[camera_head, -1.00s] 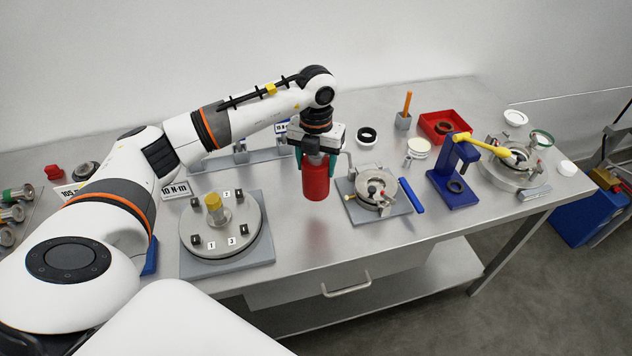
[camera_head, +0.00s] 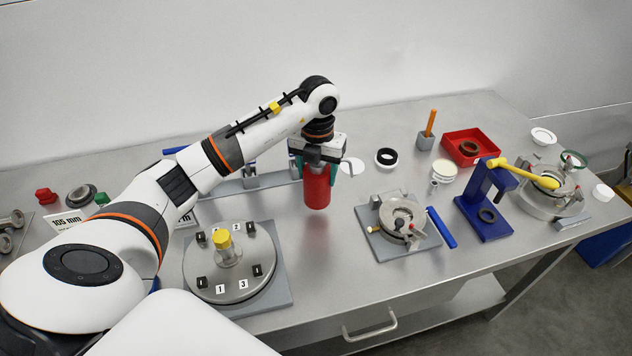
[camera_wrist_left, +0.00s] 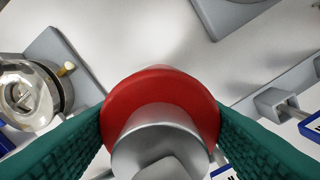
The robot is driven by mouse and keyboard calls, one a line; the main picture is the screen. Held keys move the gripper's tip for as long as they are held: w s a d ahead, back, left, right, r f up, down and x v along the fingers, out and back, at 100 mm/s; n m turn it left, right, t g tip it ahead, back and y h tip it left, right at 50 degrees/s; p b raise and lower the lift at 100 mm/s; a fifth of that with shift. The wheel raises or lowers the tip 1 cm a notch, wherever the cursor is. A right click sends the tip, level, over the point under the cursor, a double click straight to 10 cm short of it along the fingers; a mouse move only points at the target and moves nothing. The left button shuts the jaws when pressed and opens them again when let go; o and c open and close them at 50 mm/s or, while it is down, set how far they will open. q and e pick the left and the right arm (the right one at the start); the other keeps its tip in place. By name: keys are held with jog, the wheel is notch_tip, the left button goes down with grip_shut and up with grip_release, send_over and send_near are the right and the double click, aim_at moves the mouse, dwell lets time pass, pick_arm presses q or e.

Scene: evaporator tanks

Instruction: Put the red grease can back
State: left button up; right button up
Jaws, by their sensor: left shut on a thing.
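The red grease can (camera_head: 317,190) is upright in my left gripper (camera_head: 318,165), near the middle of the table. In the left wrist view the can (camera_wrist_left: 160,92) shows its red rim and grey metal cap between the two green finger pads (camera_wrist_left: 160,140). The left gripper is shut on it from above. The can appears to be held above the table; I cannot tell its exact height. My right gripper is not in view.
A round plate with a yellow-topped post (camera_head: 228,262) stands at front left. A clamp fixture (camera_head: 402,221) with a blue handle is to the right. A grey rail (camera_head: 245,184) lies behind left. A blue press (camera_head: 485,205) and red tray (camera_head: 472,147) are farther right. Bare table lies in front of the can.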

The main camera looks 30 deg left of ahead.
pick_arm(q)
jog(key=shift+w+a+f, duration=0.1)
jog(key=shift+a+f, duration=0.1)
jog(key=shift+f, duration=0.6)
notch_tip(320, 180, down, 3)
jog(key=shift+a+r+p, duration=0.1)
jog(key=shift+a+p, duration=0.05)
jog(key=shift+p, duration=0.45)
jog(key=o, duration=1.2)
jog(key=shift+f, duration=0.2)
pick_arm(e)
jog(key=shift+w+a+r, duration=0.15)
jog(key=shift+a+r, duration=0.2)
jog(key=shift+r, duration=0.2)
pick_arm(q)
jog(key=shift+r, duration=0.15)
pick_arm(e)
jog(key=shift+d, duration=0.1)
